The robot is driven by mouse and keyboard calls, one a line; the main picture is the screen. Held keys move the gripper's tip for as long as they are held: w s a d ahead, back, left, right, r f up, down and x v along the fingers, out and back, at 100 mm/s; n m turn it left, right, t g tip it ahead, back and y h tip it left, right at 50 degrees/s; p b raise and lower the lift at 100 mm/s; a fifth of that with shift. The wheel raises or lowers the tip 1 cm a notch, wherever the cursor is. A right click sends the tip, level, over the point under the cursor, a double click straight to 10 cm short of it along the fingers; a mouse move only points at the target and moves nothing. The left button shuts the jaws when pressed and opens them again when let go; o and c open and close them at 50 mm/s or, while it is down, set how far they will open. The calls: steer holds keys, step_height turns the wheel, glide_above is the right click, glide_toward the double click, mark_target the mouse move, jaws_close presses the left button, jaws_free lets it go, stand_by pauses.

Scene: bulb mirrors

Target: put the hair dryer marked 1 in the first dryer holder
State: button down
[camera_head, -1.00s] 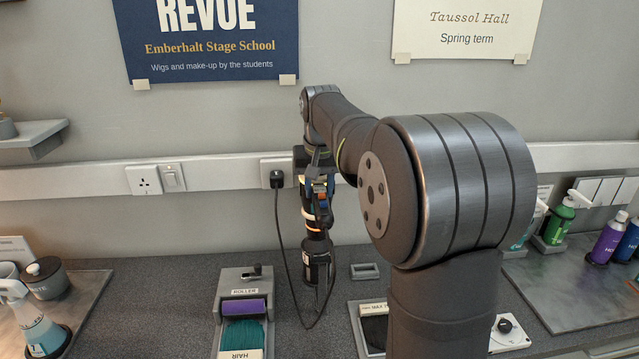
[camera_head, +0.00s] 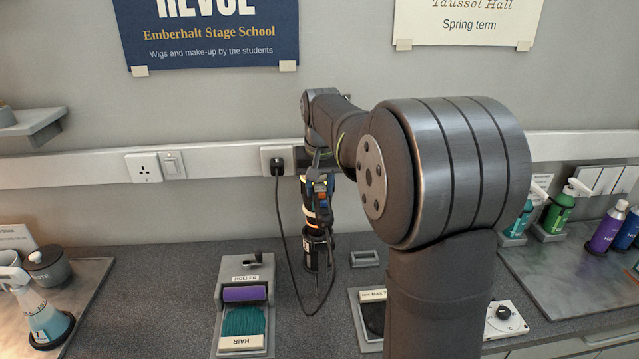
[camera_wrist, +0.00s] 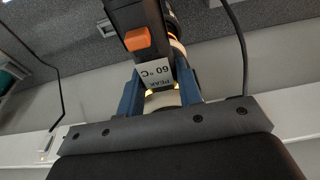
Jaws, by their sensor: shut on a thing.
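My gripper (camera_head: 318,182) is shut on a black hair dryer (camera_head: 316,210) with pale and orange bands, held upright above the dark counter. In the wrist view, the blue fingers (camera_wrist: 162,92) lie on either side of a pale part of the hair dryer (camera_wrist: 128,18). An orange switch and a label reading "60 °C PEAK" show on it. No mark 1 is legible. A dark round shape (camera_head: 317,257) is directly below the dryer. It may be a holder, but I cannot tell whether the dryer's end is inside it.
A black cord (camera_head: 284,258) runs from the wall plug down beside the dryer. A roller tray (camera_head: 243,306) stands to the left, a small grey frame (camera_head: 364,258) to the right. Spray bottles (camera_head: 560,210) stand far right. Counter between roller tray and left mat is clear.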

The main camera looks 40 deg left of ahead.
step_height(320, 180, down, 8)
steer(key=shift+r, duration=0.25)
steer(key=shift+c, duration=2.2)
jaws_free()
steer(key=shift+f, duration=0.15)
steer(key=shift+s+d+r, duration=0.2)
steer(key=shift+r, duration=1.1)
steer(key=shift+s+d+r, duration=0.2)
steer(key=shift+r, duration=1.15)
steer(key=shift+s+d+r, duration=0.2)
steer(key=shift+r, duration=1.1)
step_height(320, 180, up, 17)
steer(key=s+d, duration=0.2)
steer(key=shift+s+d, duration=0.2)
steer(key=shift+s, duration=0.05)
